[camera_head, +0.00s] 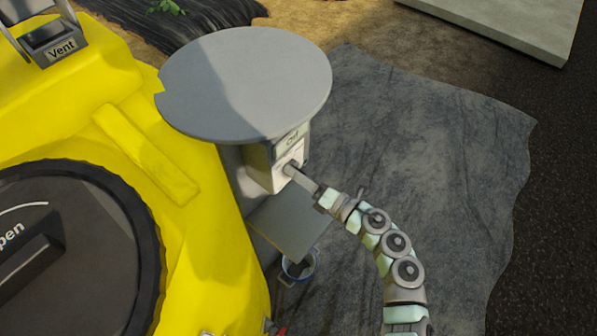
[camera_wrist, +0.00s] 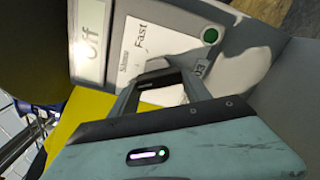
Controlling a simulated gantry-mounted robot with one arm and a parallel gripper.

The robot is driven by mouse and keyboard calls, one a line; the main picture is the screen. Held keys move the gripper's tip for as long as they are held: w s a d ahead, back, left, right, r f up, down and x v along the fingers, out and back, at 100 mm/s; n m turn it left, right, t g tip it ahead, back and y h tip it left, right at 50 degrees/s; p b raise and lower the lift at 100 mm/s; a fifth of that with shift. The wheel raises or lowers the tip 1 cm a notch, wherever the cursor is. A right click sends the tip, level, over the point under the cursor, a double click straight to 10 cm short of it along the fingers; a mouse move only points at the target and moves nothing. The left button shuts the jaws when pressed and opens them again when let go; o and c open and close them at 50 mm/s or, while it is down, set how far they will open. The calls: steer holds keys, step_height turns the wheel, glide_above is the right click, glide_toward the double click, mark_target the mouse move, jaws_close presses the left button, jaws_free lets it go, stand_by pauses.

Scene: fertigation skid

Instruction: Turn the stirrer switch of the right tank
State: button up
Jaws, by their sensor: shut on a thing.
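The stirrer control box (camera_head: 262,166) is a pale grey box under a round grey cover, beside a yellow tank (camera_head: 200,240). In the wrist view the box's display (camera_wrist: 89,42) reads "Off", and a white label (camera_wrist: 140,48) beside it shows "Fast". The dark stirrer switch (camera_wrist: 160,77) sits on the box face. My gripper (camera_wrist: 163,90) has its two fingers on either side of the switch and is shut on it. In the head view my gripper (camera_head: 291,170) reaches the box from the lower right; the switch is largely hidden there.
The round grey cover (camera_head: 246,82) overhangs the box closely above my gripper. A grey plate (camera_head: 290,222) and a blue-rimmed pot (camera_head: 298,266) are below. A green button (camera_wrist: 210,36) is on the box. Dark ground sheeting (camera_head: 430,150) lies clear to the right.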

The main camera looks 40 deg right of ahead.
steer(key=m+p, duration=0.2)
steer(key=m, duration=0.1)
steer(key=m+p, duration=0.1)
steer(key=shift+a+r+m+p, duration=0.1)
steer(key=shift+r+m+p, duration=0.2)
steer(key=m+p, duration=0.1)
steer(key=m, duration=0.1)
steer(key=m+p, duration=0.1)
steer(key=p, duration=0.1)
steer(key=shift+r+m, duration=0.2)
steer(key=shift+m, duration=0.2)
steer(key=m+p, duration=0.4)
steer(key=m, duration=0.1)
steer(key=shift+r, duration=0.1)
steer(key=shift+m+p, duration=0.55)
steer(key=shift+m, duration=0.25)
steer(key=o, duration=1.4)
steer(key=shift+s, duration=0.1)
